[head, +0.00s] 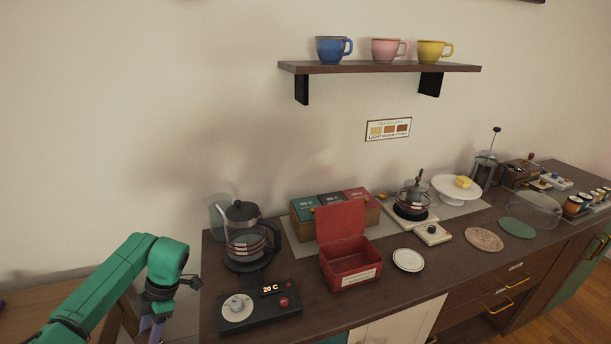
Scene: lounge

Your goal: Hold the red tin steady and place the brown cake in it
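The red tin (350,266) stands on the dark counter with its lid raised at the back and a pale label on its front. Its inside looks empty from here. I cannot make out a brown cake. A small yellow piece (463,182) lies on a white cake stand (457,191) at the back right. My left arm comes in from the left, and its gripper (151,325) hangs low, left of the counter and well apart from the tin. Its fingers are too small and partly hidden to read. My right gripper is not in view.
Beyond are a glass pot (413,199), round mats and a clear dome (535,209).

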